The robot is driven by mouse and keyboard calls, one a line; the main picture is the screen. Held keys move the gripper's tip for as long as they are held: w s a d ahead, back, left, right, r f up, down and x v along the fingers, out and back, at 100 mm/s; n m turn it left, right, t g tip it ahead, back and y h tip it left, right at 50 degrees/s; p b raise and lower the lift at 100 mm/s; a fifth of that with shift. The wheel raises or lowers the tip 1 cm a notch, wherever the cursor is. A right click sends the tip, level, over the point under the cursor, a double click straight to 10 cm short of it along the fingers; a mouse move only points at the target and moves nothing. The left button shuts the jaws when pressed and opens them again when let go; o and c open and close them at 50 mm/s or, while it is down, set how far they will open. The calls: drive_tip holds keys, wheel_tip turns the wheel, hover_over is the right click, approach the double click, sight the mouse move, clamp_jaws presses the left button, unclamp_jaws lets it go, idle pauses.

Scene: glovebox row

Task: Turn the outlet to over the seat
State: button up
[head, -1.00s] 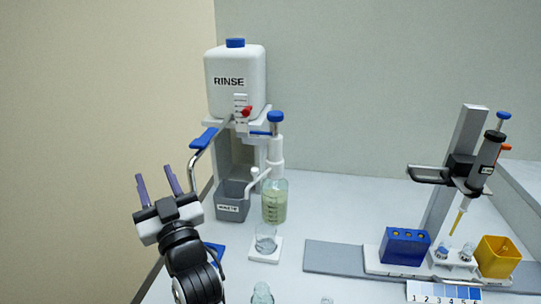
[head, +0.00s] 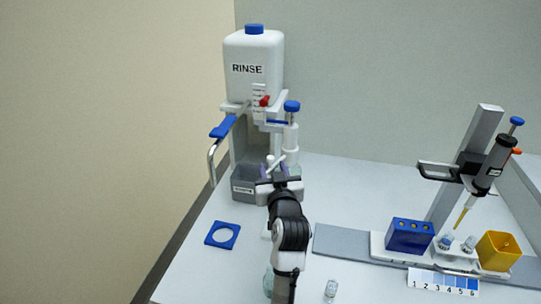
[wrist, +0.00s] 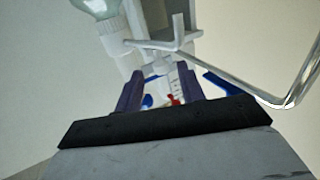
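The white bottle-top dispenser (head: 291,132) with a blue cap stands beside the rinse station. Its thin white outlet (head: 274,164) shows just above my gripper, and in the wrist view the outlet (wrist: 155,45) lies beyond my fingertips, with a short end piece. My gripper (head: 280,171) is at the outlet's height, its purple fingers apart; the wrist view shows a gap between them with nothing clearly held. A blue square plate with a round hole (head: 211,238), which looks like the seat, lies flat and empty at the bench's left. The greenish bottle is mostly hidden behind my gripper.
The rinse station with its white tank (head: 252,68) and bent metal pipe (head: 211,162) with blue handle stands at left, close to my gripper. My arm hides most of a white pad. A small vial (head: 331,290) stands in front. A pipette stand (head: 465,165) is at right.

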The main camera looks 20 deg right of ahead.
sight(271, 163)
drive_tip(key=shift+w+d+p, duration=0.2)
drive_tip(key=shift+w+p, duration=0.05)
drive_tip(key=shift+w, duration=0.85)
drive_tip(key=shift+w+d+p, duration=0.2)
drive_tip(key=shift+w, duration=0.9)
clamp_jaws()
